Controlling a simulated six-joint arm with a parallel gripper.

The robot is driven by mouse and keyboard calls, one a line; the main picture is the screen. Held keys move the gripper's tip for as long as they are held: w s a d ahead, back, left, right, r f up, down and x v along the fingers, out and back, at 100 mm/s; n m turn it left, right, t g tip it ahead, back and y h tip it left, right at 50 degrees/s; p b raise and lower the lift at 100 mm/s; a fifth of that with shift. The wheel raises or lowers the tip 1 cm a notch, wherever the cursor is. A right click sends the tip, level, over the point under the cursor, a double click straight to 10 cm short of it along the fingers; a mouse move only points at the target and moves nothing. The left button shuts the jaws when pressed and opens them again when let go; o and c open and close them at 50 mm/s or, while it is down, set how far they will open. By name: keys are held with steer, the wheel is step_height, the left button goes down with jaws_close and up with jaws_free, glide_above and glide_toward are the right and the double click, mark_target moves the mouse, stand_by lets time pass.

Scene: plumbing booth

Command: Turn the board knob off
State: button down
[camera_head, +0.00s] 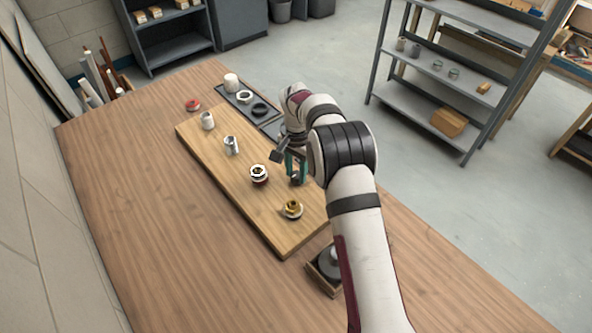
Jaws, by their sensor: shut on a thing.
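The wooden board (228,181) lies on the table with several fittings on it. My gripper (297,171) is over the board's right edge, pointing down, with its teal fingers closed around a small dark piece (297,180). This piece sits low at the board and looks like the board knob. My fingers and wrist hide most of it, so I cannot tell which way it is turned.
A dark tray (233,93) lies behind. A wooden box (317,275) is near my arm. The table's left side is clear.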

mark_target(296, 175)
steer(key=shift+c, duration=2.4)
jaws_free()
step_height(296, 175, up, 16)
steer(key=shift+f, duration=0.1)
